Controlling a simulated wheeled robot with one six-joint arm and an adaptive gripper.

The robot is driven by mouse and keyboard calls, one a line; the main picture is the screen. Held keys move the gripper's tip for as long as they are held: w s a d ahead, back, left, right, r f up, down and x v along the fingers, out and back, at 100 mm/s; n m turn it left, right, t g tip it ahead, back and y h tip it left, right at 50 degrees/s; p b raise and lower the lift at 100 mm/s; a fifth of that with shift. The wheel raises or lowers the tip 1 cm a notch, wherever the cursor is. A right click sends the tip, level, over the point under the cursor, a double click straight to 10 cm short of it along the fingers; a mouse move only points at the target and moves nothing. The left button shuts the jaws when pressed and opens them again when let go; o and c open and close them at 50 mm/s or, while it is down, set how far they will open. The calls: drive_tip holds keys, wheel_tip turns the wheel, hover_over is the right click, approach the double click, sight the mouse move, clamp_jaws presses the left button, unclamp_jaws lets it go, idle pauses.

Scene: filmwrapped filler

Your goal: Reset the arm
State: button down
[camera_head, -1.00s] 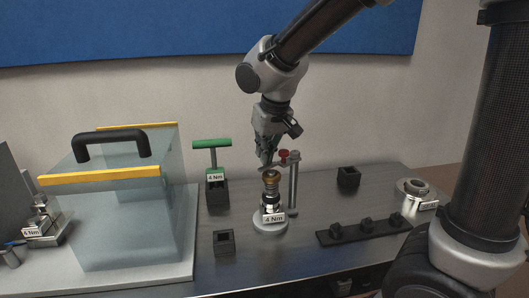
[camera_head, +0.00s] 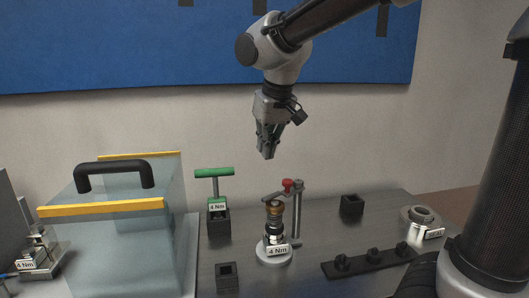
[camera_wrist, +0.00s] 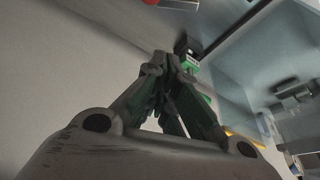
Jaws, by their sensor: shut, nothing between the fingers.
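My gripper (camera_head: 267,153) hangs fingers-down in the air above the metal bench, in front of the pale wall. Its fingers are together with nothing between them. In the wrist view my gripper (camera_wrist: 172,68) also shows its fingertips closed. Below it and apart from it stands a brass-and-black part (camera_head: 274,226) on a round base, tagged "4 Nm". A post with a red-knobbed arm (camera_head: 288,184) stands beside that part, its arm reaching over the part's top.
A green T-handle tool (camera_head: 214,173) stands in a black holder to the left. A clear box (camera_head: 110,235) with a black handle stands further left. A black rail (camera_head: 370,262), a black square block (camera_head: 351,205) and a round metal fixture (camera_head: 421,216) are at right.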

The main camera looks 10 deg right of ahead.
drive_tip(key=shift+n+g, duration=0.5)
drive_tip(key=shift+n, duration=0.2)
drive_tip(key=s+d+f, duration=0.1)
drive_tip(key=s+f, duration=0.2)
drive_tip(key=shift+d, duration=0.35)
drive_tip(key=s+d+f+m+t+h, duration=0.1)
drive_tip(key=s+d+m, duration=0.3)
drive_tip(key=s+d, duration=1.3)
drive_tip(key=d, duration=0.3)
drive_tip(key=shift+d+f+m+t, duration=0.3)
drive_tip(key=shift+d+m+t, duration=0.1)
